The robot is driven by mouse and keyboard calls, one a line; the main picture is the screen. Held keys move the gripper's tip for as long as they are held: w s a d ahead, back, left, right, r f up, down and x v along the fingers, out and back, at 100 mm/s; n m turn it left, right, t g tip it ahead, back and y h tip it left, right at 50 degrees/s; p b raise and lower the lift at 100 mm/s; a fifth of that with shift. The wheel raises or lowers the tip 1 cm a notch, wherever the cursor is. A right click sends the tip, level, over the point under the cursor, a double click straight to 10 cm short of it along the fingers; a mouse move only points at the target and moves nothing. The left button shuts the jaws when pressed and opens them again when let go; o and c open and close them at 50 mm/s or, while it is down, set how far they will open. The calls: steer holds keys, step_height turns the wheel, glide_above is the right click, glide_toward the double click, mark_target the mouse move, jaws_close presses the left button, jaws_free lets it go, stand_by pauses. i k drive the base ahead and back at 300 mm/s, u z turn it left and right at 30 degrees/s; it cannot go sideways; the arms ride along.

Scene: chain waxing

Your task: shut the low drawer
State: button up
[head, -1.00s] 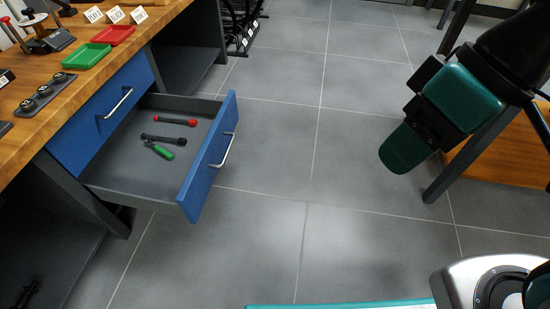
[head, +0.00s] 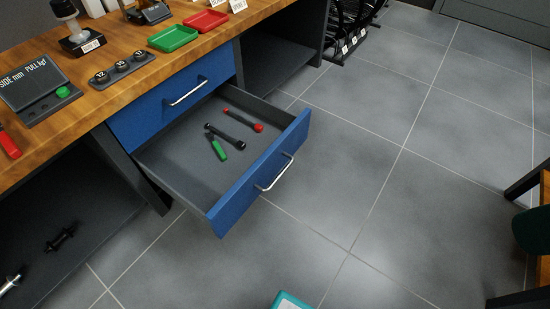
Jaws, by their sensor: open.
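The low drawer (head: 258,183) is the lower of two blue-fronted drawers in the wooden workbench. It is pulled well out, with its grey tray exposed. Its silver bar handle (head: 275,174) is on the front, facing the open floor. Inside lie a red-and-black tool (head: 243,120), a black tool (head: 225,136) and a green-handled tool (head: 218,148). The upper drawer (head: 180,100) looks shut. My gripper's jaws do not show.
The bench top (head: 115,100) holds a green tray (head: 173,39), a red tray (head: 206,21) and a holder with black round parts (head: 122,68). A dark-framed wooden piece (head: 545,190) stands at the right edge.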

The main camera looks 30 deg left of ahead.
mark_target(180, 159)
steer(key=u, duration=0.25)
steer(key=i, duration=0.65)
steer(key=u, duration=1.05)
steer(key=i, duration=0.55)
steer(key=u, duration=0.5)
